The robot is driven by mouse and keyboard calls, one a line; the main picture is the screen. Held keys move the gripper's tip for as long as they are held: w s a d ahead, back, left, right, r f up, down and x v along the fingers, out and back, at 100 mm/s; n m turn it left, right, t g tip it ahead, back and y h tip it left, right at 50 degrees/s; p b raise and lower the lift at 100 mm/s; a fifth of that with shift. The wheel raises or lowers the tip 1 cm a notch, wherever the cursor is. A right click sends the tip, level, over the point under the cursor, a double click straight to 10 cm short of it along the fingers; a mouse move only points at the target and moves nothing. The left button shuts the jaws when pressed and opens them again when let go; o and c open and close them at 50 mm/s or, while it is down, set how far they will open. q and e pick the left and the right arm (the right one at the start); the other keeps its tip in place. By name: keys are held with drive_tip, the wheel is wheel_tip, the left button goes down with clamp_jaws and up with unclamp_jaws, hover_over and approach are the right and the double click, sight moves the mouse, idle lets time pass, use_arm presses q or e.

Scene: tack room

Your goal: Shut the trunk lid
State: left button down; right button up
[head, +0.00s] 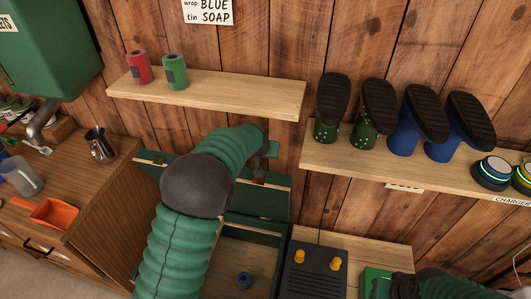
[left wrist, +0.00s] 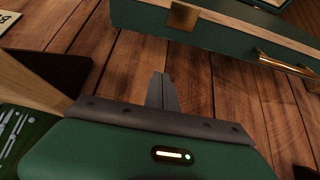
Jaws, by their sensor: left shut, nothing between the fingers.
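The green trunk (head: 222,239) stands open below the shelf, its wooden floor showing. Its lid (head: 275,204) is raised toward the wall, partly hidden behind my left arm. In the left wrist view the green lid (left wrist: 235,35) crosses the top, with a brass clasp and a brass handle. My left gripper (head: 259,176) is at the lid's upper edge in the head view. Its fingers (left wrist: 163,92) are shut and empty, below the lid's edge in the left wrist picture; I cannot tell if they touch it. My right arm shows at the lower right, but its gripper is out of view.
A shelf (head: 215,95) with red and green tins is above the trunk. A right shelf (head: 360,168) holds green and blue boots. A dark box (head: 315,270) with orange knobs is right of the trunk. A small blue object (head: 243,280) lies inside the trunk.

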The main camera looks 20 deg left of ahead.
use_arm(q)
drive_tip(key=f, duration=0.2)
drive_tip(key=w+f+p, duration=0.1)
drive_tip(key=f, duration=0.1)
drive_tip(key=f+p, duration=0.1)
drive_tip(key=f, duration=0.2)
drive_tip(key=shift+w+a, duration=0.2)
drive_tip(key=shift+w, duration=0.1)
drive_tip(key=shift+s+d, duration=0.1)
drive_tip(key=shift+s, duration=0.4)
drive_tip(key=shift+w+f, duration=0.25)
drive_tip(key=shift+f, duration=0.05)
